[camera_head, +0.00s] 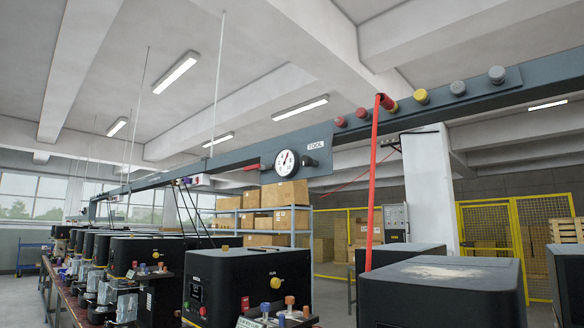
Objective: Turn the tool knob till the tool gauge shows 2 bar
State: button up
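The tool gauge (286,162) is a round white dial with a black rim, mounted on a dark panel of the overhead beam near the middle of the view. Its dark needle is visible, but the numbers are too small to read. The tool knob (309,161) is a dark knob just right of the gauge, under a white label (319,144) reading TOOL. A short red handle (251,167) sits just left of the gauge. My gripper is not in view, and nothing covers the gauge or knob.
A red hose (373,190) hangs from the beam (440,110) right of the knob. Red, yellow and grey couplings (421,96) line the beam. Black machines (246,284) stand below, with another black machine (445,293) at right. Shelved boxes (283,219) stand behind.

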aim_at(305, 162)
jog(key=i+j+z, duration=0.1)
jog(key=j, duration=0.25)
jog(key=i+j+z, duration=0.15)
jog(key=i+j, duration=0.15)
jog(key=i+j+z, duration=0.1)
jog(key=j, duration=0.4)
jog(key=i+j+z, duration=0.15)
jog(key=j, duration=0.3)
jog(key=i+j+z, duration=0.1)
jog(key=j, duration=0.35)
jog(key=i+j+z, duration=0.15)
jog(key=j, duration=0.3)
